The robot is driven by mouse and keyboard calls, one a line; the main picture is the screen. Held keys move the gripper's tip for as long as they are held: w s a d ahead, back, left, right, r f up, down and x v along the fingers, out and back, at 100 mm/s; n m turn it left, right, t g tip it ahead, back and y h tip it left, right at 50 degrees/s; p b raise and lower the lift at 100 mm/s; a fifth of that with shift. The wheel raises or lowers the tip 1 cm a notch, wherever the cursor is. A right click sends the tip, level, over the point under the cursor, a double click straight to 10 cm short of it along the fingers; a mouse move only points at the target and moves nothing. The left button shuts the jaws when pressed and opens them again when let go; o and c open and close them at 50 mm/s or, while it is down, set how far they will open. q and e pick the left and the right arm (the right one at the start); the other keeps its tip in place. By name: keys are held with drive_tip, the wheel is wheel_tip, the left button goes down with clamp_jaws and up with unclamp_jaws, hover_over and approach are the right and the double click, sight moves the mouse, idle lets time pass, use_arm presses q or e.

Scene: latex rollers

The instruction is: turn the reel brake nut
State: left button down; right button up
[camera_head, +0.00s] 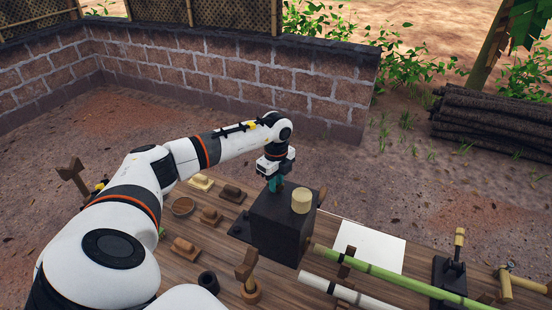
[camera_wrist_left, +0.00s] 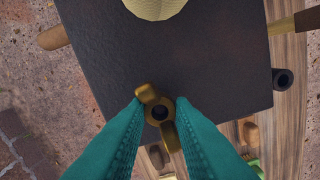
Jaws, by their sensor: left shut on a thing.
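In the head view the left gripper (camera_head: 275,184) points down at the block's far left top; the nut is mostly hidden there. My right gripper is not in view.
A pale cylinder (camera_head: 301,201) stands on the block's top. A green pole (camera_head: 390,278), a white pole (camera_head: 345,292) and a white sheet (camera_head: 370,246) lie to the right.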

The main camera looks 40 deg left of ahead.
use_arm(q)
drive_tip(key=c, duration=1.2)
unclamp_jaws()
drive_tip(key=shift+a, duration=0.1)
drive_tip(key=shift+o, duration=0.2)
wheel_tip(320, 180, up, 12)
drive_tip(key=b, duration=0.3)
drive_tip(key=shift+b, duration=0.35)
